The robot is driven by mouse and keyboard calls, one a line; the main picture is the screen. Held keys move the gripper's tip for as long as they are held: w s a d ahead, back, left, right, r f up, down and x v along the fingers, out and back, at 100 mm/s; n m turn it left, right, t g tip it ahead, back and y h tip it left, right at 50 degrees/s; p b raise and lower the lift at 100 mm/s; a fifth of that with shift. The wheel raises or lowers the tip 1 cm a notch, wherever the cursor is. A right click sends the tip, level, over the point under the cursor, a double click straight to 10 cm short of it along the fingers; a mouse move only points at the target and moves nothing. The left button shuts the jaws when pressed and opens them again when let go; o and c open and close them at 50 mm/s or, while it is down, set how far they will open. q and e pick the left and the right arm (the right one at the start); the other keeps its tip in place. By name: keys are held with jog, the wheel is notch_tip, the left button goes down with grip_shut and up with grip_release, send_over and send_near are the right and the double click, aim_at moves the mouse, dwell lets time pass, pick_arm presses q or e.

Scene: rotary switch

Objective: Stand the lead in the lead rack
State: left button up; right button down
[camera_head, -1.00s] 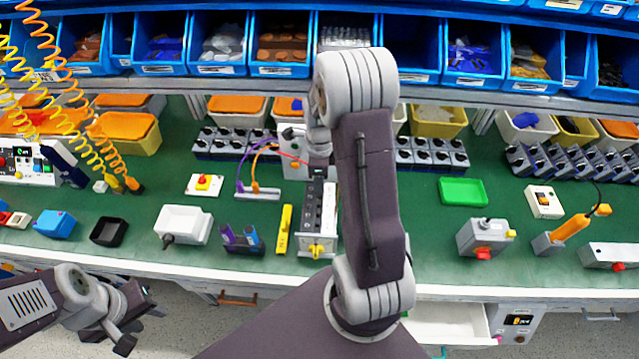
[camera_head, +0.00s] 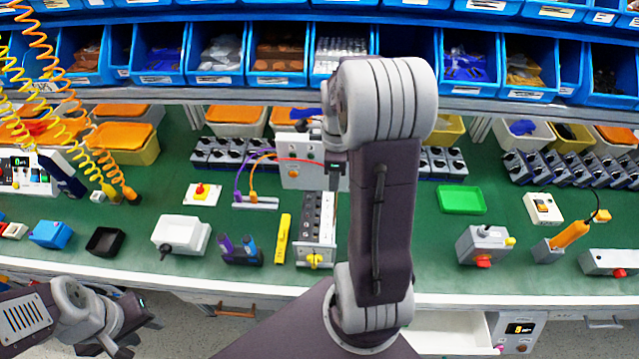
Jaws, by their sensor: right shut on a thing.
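The lead rack (camera_head: 262,203) is a low grey bar on the bench, left of centre. A purple lead (camera_head: 238,183) and an orange lead (camera_head: 253,182) stand upright in it, their cables arching up to the right. A thin red lead (camera_head: 300,159) runs across the front of a grey-white box to my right gripper (camera_head: 338,178). That gripper is shut on the red lead, above the bench and right of the rack; my arm hides part of it. The red lead's plug is hard to make out. My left gripper (camera_head: 135,325) is low at the left, off the bench front; its jaws are unclear.
The grey-white box (camera_head: 298,176) stands behind the rack. A terminal strip (camera_head: 318,225) lies below my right gripper, with a yellow tool (camera_head: 283,238) beside it. A white switch box (camera_head: 181,232) and a purple-blue holder (camera_head: 240,250) stand in front. Green bench shows around the rack.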

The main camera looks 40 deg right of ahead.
jog(key=s+d+r+p, duration=0.3)
jog(key=s+r, duration=0.3)
jog(key=r, duration=0.1)
jog(key=shift+s+d+r, duration=0.15)
jog(key=shift+d, duration=0.2)
dwell(0.4)
